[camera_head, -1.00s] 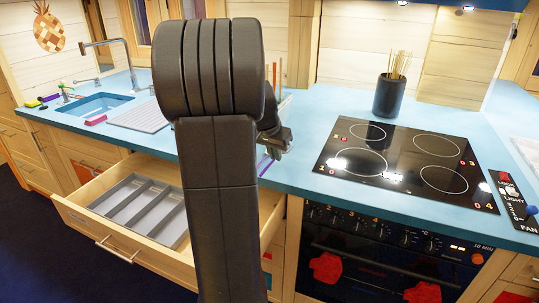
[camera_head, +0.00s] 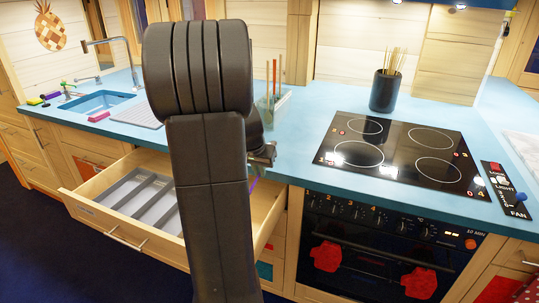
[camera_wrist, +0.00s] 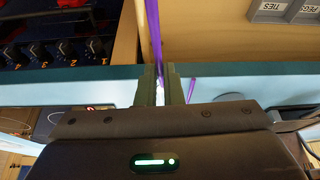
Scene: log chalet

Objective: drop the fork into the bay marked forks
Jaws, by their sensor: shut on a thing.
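My gripper (camera_wrist: 160,88) is shut on a thin purple piece (camera_wrist: 152,28), seemingly the fork, which runs up the wrist view from between the fingertips. Its prongs cannot be made out. A second purple strip (camera_wrist: 191,90) shows just right of the right finger; I cannot tell what it belongs to. In the head view my gripper (camera_head: 264,156) is partly behind my arm, at the counter's front edge beside the open drawer. The grey divided tray (camera_head: 113,189) lies in the drawer, partly hidden by my arm. The wrist view shows tray labels "TIES" and "PEGS"; no forks label is readable.
The wooden drawer (camera_head: 125,241) stands pulled out below the blue counter (camera_head: 307,108). Right of it are the oven (camera_head: 372,255) with red mitts and the black hob (camera_head: 400,155). A dark pot of sticks (camera_head: 386,91) stands behind the hob. The sink is at the left.

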